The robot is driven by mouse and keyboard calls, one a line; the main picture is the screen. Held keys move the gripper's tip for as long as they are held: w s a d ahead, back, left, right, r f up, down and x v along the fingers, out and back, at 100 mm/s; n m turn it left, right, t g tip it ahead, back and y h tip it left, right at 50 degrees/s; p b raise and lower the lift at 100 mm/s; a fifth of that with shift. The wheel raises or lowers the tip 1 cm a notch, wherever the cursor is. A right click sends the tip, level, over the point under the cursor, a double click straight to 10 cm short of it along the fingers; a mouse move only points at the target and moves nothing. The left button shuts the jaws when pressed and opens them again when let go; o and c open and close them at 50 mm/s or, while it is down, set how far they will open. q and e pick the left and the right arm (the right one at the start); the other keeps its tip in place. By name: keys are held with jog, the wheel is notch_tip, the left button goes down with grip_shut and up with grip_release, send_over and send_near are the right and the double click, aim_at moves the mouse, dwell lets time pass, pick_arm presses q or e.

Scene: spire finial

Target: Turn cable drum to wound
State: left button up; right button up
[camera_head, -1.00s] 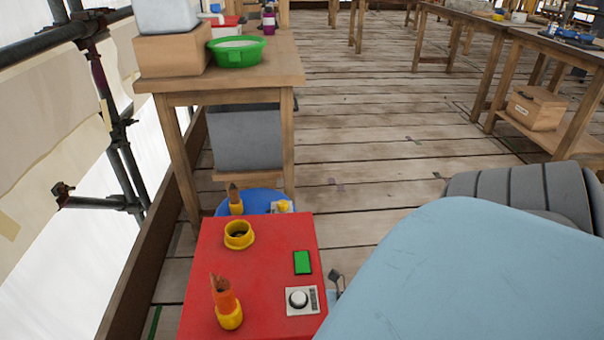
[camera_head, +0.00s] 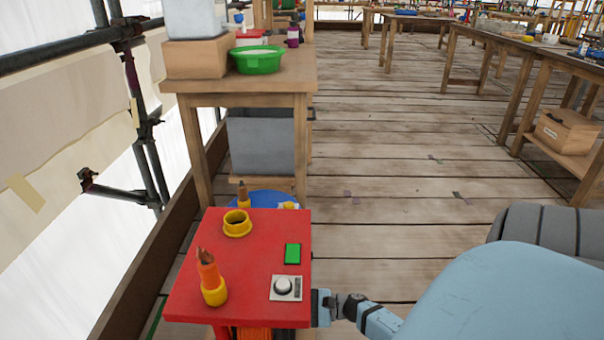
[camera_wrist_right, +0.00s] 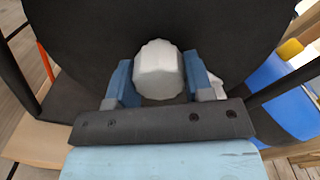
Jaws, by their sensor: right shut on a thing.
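A red-topped unit (camera_head: 240,260) stands in front of me, with part of an orange cable drum (camera_head: 254,333) showing under its front edge. In the right wrist view a pale faceted knob (camera_wrist_right: 158,70) sits in front of a large black disc (camera_wrist_right: 100,30), which looks like the drum's side. My right gripper (camera_wrist_right: 158,85) is shut on this knob, one blue finger on each side. In the head view the right gripper (camera_head: 322,308) is at the unit's right side, and the knob is hidden there. My left gripper is not in view.
On the red top are a yellow-collared orange cable end (camera_head: 210,277), an empty yellow socket (camera_head: 237,223), a green panel (camera_head: 292,254) and a white round button (camera_head: 283,287). A wooden table (camera_head: 240,84) stands behind. Plank floor is open to the right.

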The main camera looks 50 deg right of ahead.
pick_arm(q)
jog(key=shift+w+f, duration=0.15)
pick_arm(e)
jog(key=shift+n, duration=0.7)
jog(key=o, duration=1.3)
pick_arm(q)
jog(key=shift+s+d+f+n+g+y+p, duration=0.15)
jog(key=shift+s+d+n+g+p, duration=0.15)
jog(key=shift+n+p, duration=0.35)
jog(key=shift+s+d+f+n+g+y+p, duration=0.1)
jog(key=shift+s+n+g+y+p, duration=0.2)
jog(key=shift+p, duration=0.5)
pick_arm(e)
jog(key=shift+v, duration=6.85)
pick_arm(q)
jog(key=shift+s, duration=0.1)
